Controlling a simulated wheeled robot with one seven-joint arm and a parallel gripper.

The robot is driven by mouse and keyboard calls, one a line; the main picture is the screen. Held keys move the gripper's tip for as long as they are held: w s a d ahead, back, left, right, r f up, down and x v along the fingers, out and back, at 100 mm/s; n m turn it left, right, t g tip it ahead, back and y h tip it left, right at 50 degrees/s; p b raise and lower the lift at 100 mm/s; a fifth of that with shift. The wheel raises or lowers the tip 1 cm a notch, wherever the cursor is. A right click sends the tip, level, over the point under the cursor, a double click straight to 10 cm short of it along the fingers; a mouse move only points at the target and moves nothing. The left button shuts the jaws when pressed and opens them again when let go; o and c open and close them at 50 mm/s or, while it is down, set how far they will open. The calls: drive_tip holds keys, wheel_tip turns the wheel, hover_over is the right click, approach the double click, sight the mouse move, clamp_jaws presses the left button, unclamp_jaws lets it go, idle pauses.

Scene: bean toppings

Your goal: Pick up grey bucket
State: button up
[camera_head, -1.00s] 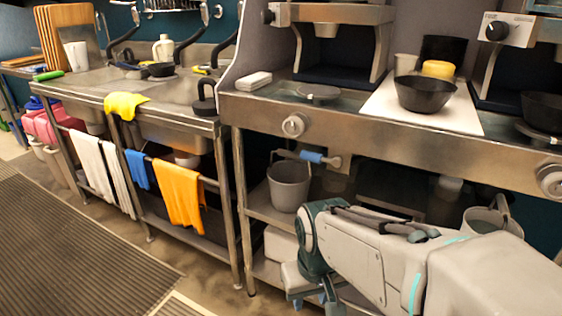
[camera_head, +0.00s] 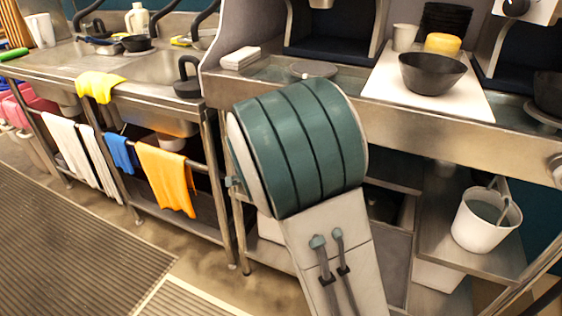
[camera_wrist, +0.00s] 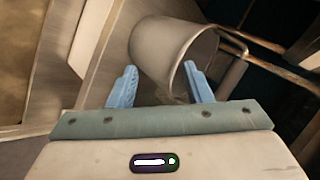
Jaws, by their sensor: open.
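A grey bucket (camera_wrist: 165,48) with a bail handle shows in the wrist view, tilted in the picture, with its open mouth toward the right. My gripper (camera_wrist: 160,80) has its two blue fingers spread apart, with nothing held between them. The bucket is just ahead of the fingertips; I cannot tell whether the right fingertip touches its rim. In the head view my arm hides my gripper and the place where the left bucket stood. A second, pale bucket (camera_head: 484,222) stands on the lower shelf at right.
A steel counter (camera_head: 430,125) overhangs the shelf area. A white board (camera_head: 385,82) with a black bowl (camera_head: 432,73) sits on it. At left, a sink unit has yellow (camera_head: 100,85) and orange (camera_head: 165,178) cloths on it. The floor at front left is clear.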

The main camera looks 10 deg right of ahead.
drive_tip(key=w+a+r+m+t+h+p, duration=0.1)
drive_tip(key=w+r+m+t+h, duration=0.25)
drive_tip(key=r+m+h, duration=0.4)
drive_tip(key=shift+m+h, duration=0.45)
drive_tip(key=shift+m, duration=0.2)
drive_tip(key=shift+w+a+f+b+x, duration=0.15)
drive_tip(key=shift+f+b+x, duration=0.2)
drive_tip(key=shift+x, duration=2)
drive_tip(key=shift+a+f+b+x, duration=0.25)
drive_tip(key=shift+b+x, duration=0.1)
drive_tip(key=shift+x, duration=2.05)
drive_tip(key=shift+w+a+f+b+x, duration=0.1)
drive_tip(key=shift+f+b+x, duration=0.25)
drive_tip(key=shift+x, duration=2)
drive_tip(key=shift+s, duration=0.1)
drive_tip(key=shift+r, duration=0.1)
clamp_jaws()
